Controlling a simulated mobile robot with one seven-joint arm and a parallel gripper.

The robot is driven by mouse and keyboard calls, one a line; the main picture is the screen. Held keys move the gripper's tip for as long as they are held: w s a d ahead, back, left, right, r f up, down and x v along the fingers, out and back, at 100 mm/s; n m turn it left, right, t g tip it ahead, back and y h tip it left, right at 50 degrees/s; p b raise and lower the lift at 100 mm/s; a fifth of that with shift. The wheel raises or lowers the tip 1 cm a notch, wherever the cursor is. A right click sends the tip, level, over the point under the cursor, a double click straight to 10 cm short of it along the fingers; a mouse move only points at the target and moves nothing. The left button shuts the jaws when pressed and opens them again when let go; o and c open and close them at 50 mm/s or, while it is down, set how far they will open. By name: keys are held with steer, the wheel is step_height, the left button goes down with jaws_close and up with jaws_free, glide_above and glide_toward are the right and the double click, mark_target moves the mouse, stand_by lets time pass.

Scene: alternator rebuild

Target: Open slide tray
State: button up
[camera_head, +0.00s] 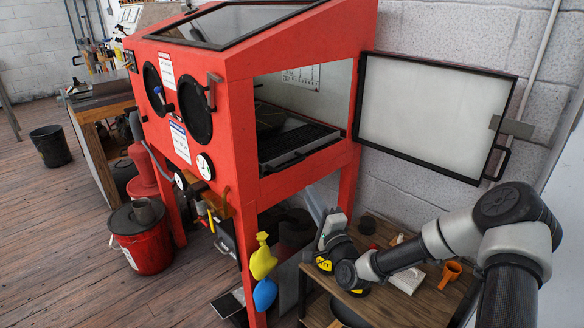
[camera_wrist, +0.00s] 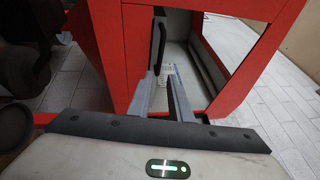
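The slide tray (camera_head: 294,144) is a dark, grated tray inside the red cabinet, seen through its open side. A dark handle (camera_head: 287,163) sits on its near edge, at the opening. The tray appears to lie within the cabinet. My gripper (camera_head: 333,222) is low, beside the cabinet's front right leg and below the tray opening, apart from the handle. In the wrist view its two grey fingers (camera_wrist: 163,78) are spread with an empty gap between them. Beyond them are the red frame and a dark, curved handle-like shape (camera_wrist: 158,40); I cannot tell whether it is the tray handle.
The cabinet's side door (camera_head: 432,115) stands swung open to the right, against the brick wall. Yellow (camera_head: 263,257) and blue (camera_head: 265,294) objects hang by the cabinet leg. A red bucket (camera_head: 143,245) stands left.

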mark_target(291, 164)
steer(key=b+x, duration=0.1)
steer(key=x, duration=1.5)
steer(key=shift+w+a, duration=0.2)
steer(key=shift+a, duration=0.1)
jaws_close()
